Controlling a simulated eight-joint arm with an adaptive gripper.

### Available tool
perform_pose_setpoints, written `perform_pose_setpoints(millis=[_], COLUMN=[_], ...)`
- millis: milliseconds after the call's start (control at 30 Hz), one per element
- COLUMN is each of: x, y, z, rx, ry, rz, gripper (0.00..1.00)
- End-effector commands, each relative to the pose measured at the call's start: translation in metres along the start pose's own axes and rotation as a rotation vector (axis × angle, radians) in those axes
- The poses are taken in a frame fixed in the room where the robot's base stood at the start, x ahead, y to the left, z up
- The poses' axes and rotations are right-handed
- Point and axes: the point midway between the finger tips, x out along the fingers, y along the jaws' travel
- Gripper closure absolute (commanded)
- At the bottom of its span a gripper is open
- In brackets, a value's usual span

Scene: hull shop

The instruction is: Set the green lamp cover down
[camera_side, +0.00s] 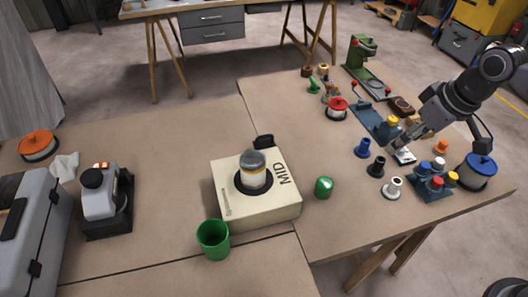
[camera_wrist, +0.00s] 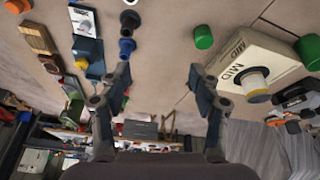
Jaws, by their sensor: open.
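The green lamp cover (camera_side: 323,187), a small domed cylinder, stands upright on the right-hand table, just right of the box marked MID. It also shows near the top of the wrist view (camera_wrist: 203,38). My gripper (camera_side: 404,142) is over the right part of the table, apart from the cover and to its right in the side view. In the wrist view, my gripper's fingers (camera_wrist: 160,80) are spread wide with nothing between them.
The cream MID box (camera_side: 275,208) bears a grey-topped jar (camera_side: 252,170). A green cup (camera_side: 213,239) stands in front. Blue, black and white pegs (camera_side: 376,168) and a blue-lidded tub (camera_side: 477,172) crowd the right. The table in front of the green cover is bare.

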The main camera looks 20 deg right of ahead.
Motion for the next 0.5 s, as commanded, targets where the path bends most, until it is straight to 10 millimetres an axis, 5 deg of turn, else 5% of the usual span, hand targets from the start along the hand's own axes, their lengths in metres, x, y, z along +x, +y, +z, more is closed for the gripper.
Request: perform_pose_setpoints(millis=[233, 500], x=[-0.018, -0.020], y=[0.030, 0.044], z=[0.050, 0.078], rx=[0.151, 0.240], ry=[0.151, 0.251], rz=[0.055, 0.091], gripper=[0.37, 0.37])
